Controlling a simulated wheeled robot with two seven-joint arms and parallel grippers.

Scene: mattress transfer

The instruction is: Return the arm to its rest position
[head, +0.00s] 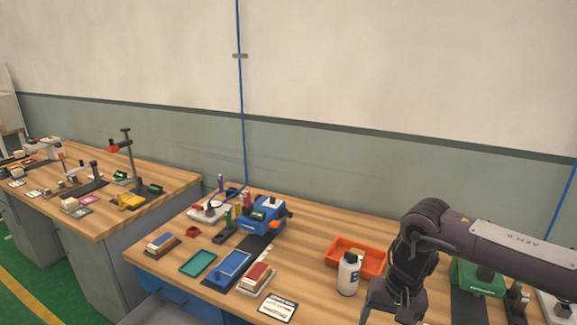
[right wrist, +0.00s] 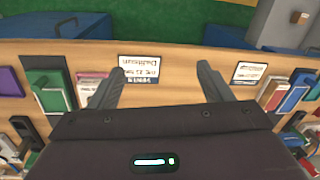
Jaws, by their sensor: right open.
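My right arm (head: 515,250) comes in from the right edge in the head view and bends down over the workbench. Its wrist (head: 393,298) is near the bottom edge, and the fingertips are out of that picture. In the right wrist view my right gripper (right wrist: 161,76) has its two fingers spread wide with nothing between them. The fingers are above the bench's front strip, near a white printed card (right wrist: 140,69). My left gripper is in neither view.
On the wooden bench (head: 310,225), a white bottle (head: 348,273) and an orange tray (head: 354,256) stand just left of my right arm. A green device (head: 470,277) is partly behind the arm. A blue machine (head: 264,215) and a teal tray (head: 198,263) are further left.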

